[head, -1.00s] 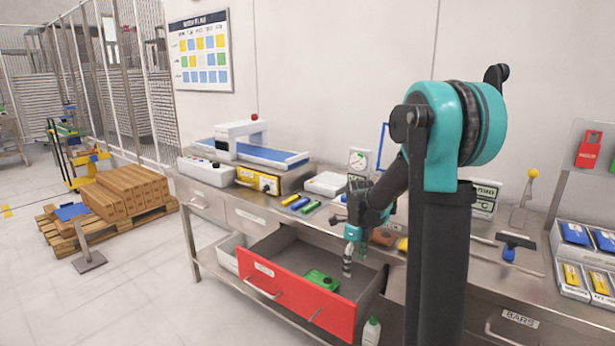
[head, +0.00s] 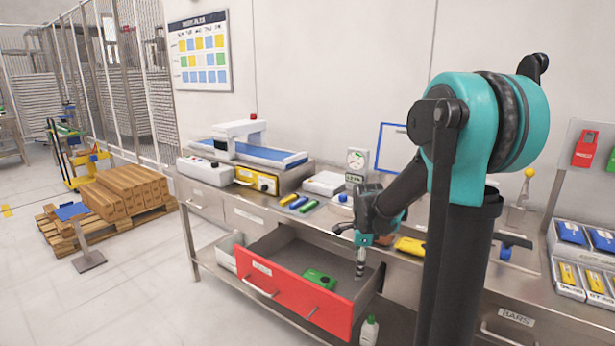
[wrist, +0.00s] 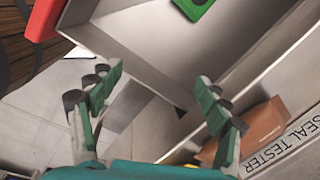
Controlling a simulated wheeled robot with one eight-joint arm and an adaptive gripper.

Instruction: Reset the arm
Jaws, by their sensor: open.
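My gripper (head: 361,262) hangs pointing down over the right part of the open red drawer (head: 292,298) in the head view. In the wrist view my gripper (wrist: 160,105) has its two green-padded fingers spread wide with nothing between them. A green object (head: 319,279) lies inside the drawer, left of my gripper and apart from it. It also shows at the top of the wrist view (wrist: 193,7).
A white bottle (head: 369,330) stands below the drawer. Boxes on a pallet (head: 125,190) stand at left. Floor is clear in front.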

